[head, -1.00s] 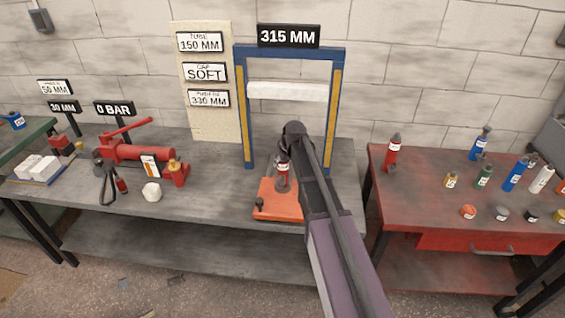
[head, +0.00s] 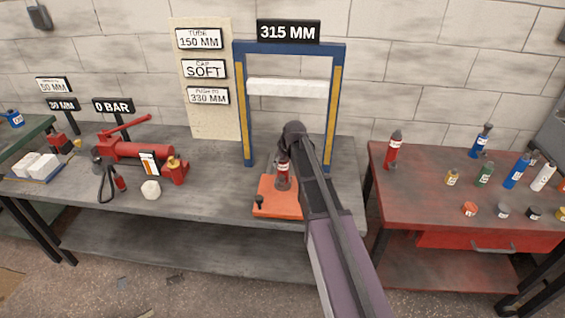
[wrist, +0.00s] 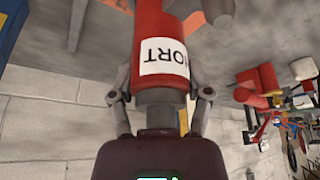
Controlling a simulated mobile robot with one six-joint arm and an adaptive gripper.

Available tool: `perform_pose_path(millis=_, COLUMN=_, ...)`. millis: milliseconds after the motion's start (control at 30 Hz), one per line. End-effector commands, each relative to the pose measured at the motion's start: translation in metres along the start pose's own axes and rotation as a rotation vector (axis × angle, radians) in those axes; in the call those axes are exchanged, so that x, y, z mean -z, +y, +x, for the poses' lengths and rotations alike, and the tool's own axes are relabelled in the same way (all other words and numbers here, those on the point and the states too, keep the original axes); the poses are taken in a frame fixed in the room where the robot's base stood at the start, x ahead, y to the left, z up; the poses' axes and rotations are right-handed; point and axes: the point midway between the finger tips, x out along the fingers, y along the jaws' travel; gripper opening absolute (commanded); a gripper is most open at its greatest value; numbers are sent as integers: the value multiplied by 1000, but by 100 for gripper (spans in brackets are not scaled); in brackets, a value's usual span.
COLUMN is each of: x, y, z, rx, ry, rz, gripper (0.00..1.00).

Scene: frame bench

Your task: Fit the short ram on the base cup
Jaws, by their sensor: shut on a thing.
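The short ram (head: 283,170) is a red cylinder with a white label and dark grey ends. It stands roughly upright over the orange base plate (head: 264,208) under the blue frame. In the wrist view the ram (wrist: 165,25) runs out of the top edge, its label upside down. My gripper (wrist: 160,95) is shut around its grey end. In the head view my arm covers the gripper and the right side of the base plate. The base cup cannot be made out, and I cannot tell whether the ram touches it.
The blue frame (head: 247,110) has yellow-striped posts and a white crossbar block (head: 287,88) above. A red pump (head: 135,150) and a white lump (head: 151,189) sit to the left. The red bench (head: 430,200) at right holds a red bottle-like ram (head: 394,150) and several small parts.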

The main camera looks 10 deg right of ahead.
Motion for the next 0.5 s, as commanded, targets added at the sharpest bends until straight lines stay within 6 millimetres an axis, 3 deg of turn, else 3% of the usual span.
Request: perform_pose_path(millis=500, x=-3, y=0, z=8, rx=0, ry=1, rz=0, gripper=3)
